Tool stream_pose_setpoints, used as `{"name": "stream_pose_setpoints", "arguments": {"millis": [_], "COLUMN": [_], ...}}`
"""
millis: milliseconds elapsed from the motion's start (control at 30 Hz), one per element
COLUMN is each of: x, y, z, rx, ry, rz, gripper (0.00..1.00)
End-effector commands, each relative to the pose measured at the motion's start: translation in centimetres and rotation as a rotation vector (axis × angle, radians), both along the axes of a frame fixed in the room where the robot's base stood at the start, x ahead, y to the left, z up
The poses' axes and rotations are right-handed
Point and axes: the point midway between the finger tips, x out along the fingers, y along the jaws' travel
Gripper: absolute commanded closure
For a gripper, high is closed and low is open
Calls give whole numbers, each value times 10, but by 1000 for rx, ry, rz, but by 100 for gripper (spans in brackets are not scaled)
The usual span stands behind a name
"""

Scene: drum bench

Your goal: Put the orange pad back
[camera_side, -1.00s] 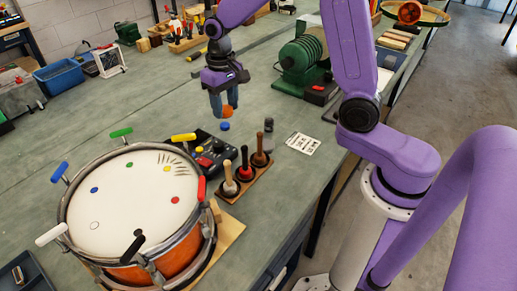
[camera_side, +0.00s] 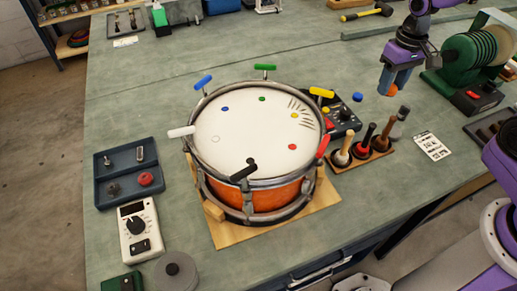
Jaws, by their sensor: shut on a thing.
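My gripper (camera_side: 394,84) is in the upper right of the side view, pointing down over the bench. Its blue fingers are shut on the small orange pad (camera_side: 392,91), which shows at their tips. The pad appears held above the bench top; its exact height is hard to tell. A small blue pad (camera_side: 357,97) is on the bench to the left of my gripper. A black control box (camera_side: 345,117) with coloured buttons stands partly hidden behind the drum's rim and the upright tools.
A drum (camera_side: 270,192) with coloured T-handles stands on a wooden board at centre. A wooden rack (camera_side: 366,158) of upright-handled tools and a printed card (camera_side: 432,146) are below my gripper in the picture. A green machine (camera_side: 470,65) stands right. The bench behind the drum is largely clear.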

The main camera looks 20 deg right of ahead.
Motion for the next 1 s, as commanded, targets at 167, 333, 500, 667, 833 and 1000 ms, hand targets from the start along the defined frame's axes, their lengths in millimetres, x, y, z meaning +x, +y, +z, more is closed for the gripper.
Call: {"name": "stream_pose_setpoints", "arguments": {"millis": [167, 333, 500, 667, 833, 1000], "x": [0, -5, -31, -63, -87, -86], "y": [0, -2, -13, -24, -31, -33], "z": [0, 0, -2, -7, -11, -16], "rx": [0, 0, 0, 0, 0, 0], "ry": [0, 1, 1, -1, -2, 1], "rz": [0, 8, 61, 129, 179, 195], "gripper": [86, 86, 86, 86, 86, 86]}}
